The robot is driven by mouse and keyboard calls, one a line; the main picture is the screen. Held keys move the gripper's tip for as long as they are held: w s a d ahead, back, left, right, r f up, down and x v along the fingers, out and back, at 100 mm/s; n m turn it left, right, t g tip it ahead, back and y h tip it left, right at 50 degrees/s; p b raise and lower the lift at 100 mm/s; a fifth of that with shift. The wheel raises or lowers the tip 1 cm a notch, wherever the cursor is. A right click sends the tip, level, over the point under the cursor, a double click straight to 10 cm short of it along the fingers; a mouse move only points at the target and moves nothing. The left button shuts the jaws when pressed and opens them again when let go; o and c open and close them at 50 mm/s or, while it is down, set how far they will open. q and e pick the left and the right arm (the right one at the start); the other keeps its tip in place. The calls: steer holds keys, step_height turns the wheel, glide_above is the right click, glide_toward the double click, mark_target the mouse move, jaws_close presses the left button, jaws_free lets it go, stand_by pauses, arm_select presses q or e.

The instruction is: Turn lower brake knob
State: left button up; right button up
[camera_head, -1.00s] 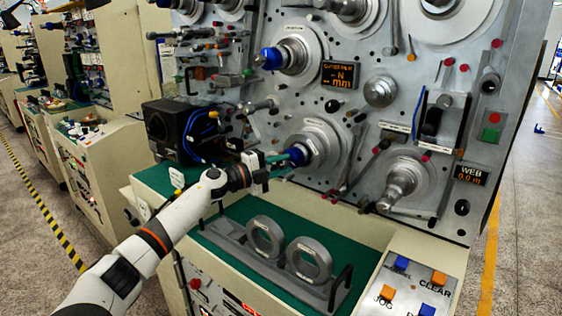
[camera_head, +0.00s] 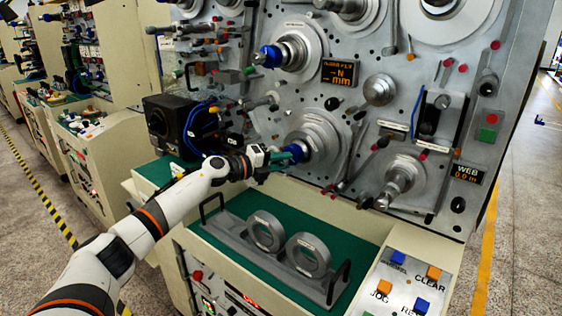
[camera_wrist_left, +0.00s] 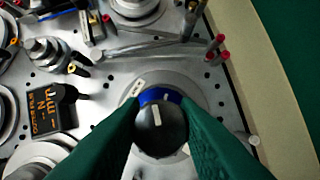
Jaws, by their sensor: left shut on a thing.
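The lower brake knob (camera_head: 299,151) is blue and sits at the front of the lower left spindle (camera_head: 322,143) on the machine panel. My left gripper (camera_head: 284,155) reaches it from the left and is shut on it. In the left wrist view the knob (camera_wrist_left: 160,127) shows a round dark face with a pale line, almost upright, and a blue collar behind it. The green fingers of my left gripper (camera_wrist_left: 161,130) press on both sides of it. My right gripper is not in view.
An upper spindle with a blue knob (camera_head: 268,56) stands above, beside an orange-lit display (camera_head: 340,74). A black boxy device (camera_head: 180,125) is left of the gripper. Two grey rings (camera_head: 308,255) stand in a rack on the green shelf (camera_head: 235,208) below.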

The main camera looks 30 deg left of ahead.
arm_select(q)
steer(key=shift+f, duration=0.1)
steer(key=o, duration=1)
steer(key=shift+c, duration=0.2)
steer(key=shift+s, duration=0.1)
steer(key=b+v, duration=0.5)
steer(key=v, duration=0.7)
steer(key=shift+b, duration=0.4)
